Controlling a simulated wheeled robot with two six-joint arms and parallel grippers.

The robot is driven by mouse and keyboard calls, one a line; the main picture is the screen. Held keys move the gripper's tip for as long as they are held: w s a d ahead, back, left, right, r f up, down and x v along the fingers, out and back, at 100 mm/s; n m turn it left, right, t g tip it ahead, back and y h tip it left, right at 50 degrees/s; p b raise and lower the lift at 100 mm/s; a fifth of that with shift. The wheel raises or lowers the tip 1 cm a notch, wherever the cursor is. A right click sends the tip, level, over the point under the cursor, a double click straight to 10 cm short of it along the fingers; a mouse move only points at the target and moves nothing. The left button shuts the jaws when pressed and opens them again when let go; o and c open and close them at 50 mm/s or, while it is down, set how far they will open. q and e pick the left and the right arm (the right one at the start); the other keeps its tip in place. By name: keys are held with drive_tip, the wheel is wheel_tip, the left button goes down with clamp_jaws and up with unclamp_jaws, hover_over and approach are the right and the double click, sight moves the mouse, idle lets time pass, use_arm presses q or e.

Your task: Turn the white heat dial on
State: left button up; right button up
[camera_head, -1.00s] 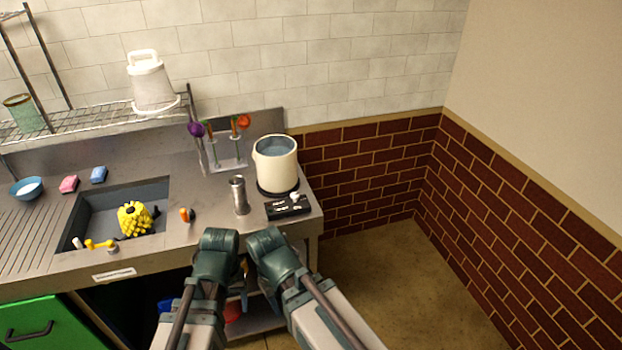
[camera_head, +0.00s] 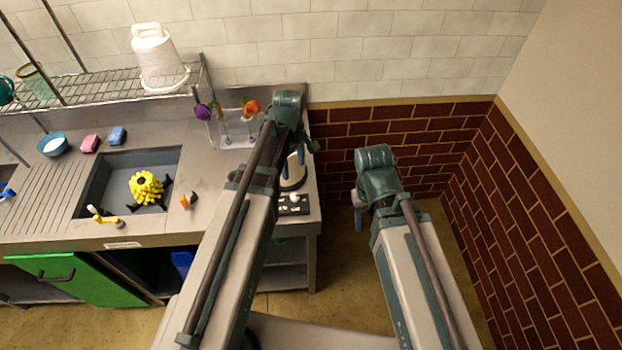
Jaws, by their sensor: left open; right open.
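The white heat dial (camera_head: 295,197) sits on a small black control panel (camera_head: 291,209) at the right end of the steel counter. Just behind it is the cream pot (camera_head: 296,175), mostly hidden by my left arm. My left gripper (camera_head: 299,155) is raised in front of the pot, above and behind the dial, apart from the dial as far as I can see. It is open, with its fingers partly hidden. My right gripper (camera_head: 358,214) is open and empty, off the counter's right end over the floor.
A flower stand (camera_head: 236,140) stands left of my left wrist. A wire shelf (camera_head: 110,93) carries a white container (camera_head: 160,60). A brick wall (camera_head: 540,230) bounds the right.

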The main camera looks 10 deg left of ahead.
sight(295, 196)
use_arm(q)
wheel_tip(295, 196, down, 14)
drive_tip(key=b, duration=1.4)
drive_tip(key=shift+s+a, duration=0.1)
drive_tip(key=shift+s, duration=0.05)
drive_tip(key=shift+r, duration=0.1)
clamp_jaws()
